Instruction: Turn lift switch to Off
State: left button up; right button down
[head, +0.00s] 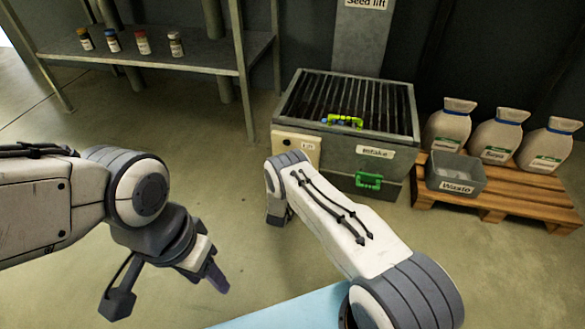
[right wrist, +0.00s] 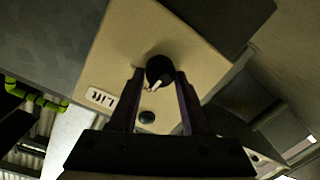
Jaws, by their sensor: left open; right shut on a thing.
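The lift switch (right wrist: 161,69) is a round black knob with a pale pointer mark, on a cream box (right wrist: 185,35) labelled Lift. In the right wrist view, my right gripper (right wrist: 158,78) has its two fingers on either side of the knob, shut on it. The mark slants to the lower left in that view. No On or Off lettering is readable. The cream box (head: 295,149) also shows in the head view, on the Intake bin's left front; my right arm hides the gripper there. My left gripper (head: 167,288) is open and empty above the floor.
The grey Intake bin (head: 345,147) has a barred top and a green handle (head: 368,181) below. A pallet (head: 500,197) with sacks and a Waste box (head: 457,172) stands right. A shelf (head: 170,57) with several small jars stands back left. The floor at left is clear.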

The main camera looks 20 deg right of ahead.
jog(key=shift+a+f+n, duration=0.1)
jog(key=shift+n, duration=0.5)
jog(key=shift+c, duration=1.8)
grip_release()
jog(key=p+v, duration=0.5)
jog(key=v, duration=0.5)
jog(key=shift+s+a, duration=0.15)
jog(key=shift+a, duration=0.05)
